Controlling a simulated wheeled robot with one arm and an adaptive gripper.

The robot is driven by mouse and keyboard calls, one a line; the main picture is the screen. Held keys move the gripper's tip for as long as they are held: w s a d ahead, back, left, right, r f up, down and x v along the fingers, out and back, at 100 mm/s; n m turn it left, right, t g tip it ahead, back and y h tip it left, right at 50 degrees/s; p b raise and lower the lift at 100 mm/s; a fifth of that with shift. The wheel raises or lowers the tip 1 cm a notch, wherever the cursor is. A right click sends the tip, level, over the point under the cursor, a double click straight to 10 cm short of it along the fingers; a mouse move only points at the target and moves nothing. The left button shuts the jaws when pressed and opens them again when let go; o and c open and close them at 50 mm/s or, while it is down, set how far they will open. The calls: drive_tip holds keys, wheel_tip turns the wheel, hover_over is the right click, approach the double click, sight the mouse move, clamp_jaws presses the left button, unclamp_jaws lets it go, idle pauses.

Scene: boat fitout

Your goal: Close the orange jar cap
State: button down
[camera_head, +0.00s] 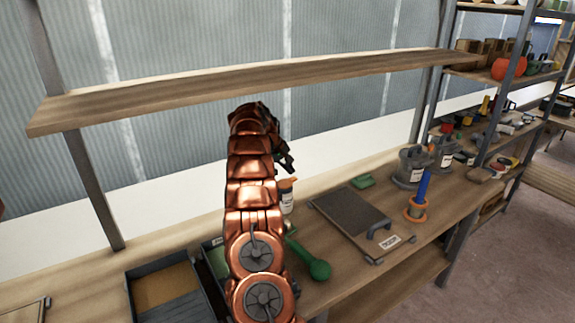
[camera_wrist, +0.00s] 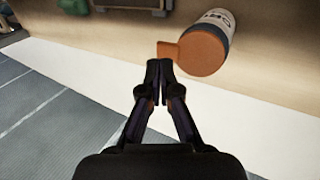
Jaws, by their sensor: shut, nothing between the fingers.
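The jar is a small white bottle with a dark label (camera_head: 287,203), standing on the workbench just right of my arm. Its orange cap (camera_head: 288,182) is on top. In the wrist view the cap (camera_wrist: 203,50) is a round orange disc over the jar's end, with a flat tab sticking out to the left. Lettering shows on the jar body (camera_wrist: 219,18). My gripper (camera_wrist: 159,66) is shut and empty, its tips right beside the tab; I cannot tell if they touch. In the head view my gripper (camera_head: 286,162) is dark and partly hidden by my arm.
A wooden shelf (camera_head: 250,81) runs above the bench. A dark tray (camera_head: 135,296) lies left.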

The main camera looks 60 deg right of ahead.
sight(293, 178)
drive_tip(key=shift+s+d+f+p, duration=0.15)
drive_tip(key=shift+d+f+p, duration=0.1)
drive_tip(key=shift+p, duration=0.25)
drive_tip(key=shift+s+d+f, duration=0.15)
drive_tip(key=shift+d+f, duration=0.15)
drive_tip(key=shift+x, duration=1.25)
drive_tip(key=shift+d, duration=0.1)
drive_tip(key=shift+f, duration=0.1)
drive_tip(key=shift+w+a+b, duration=0.35)
drive_tip(key=shift+a+b, duration=0.3)
drive_tip(key=shift+a, duration=0.05)
drive_tip(key=shift+v, duration=3.8)
drive_tip(key=shift+s, duration=0.1)
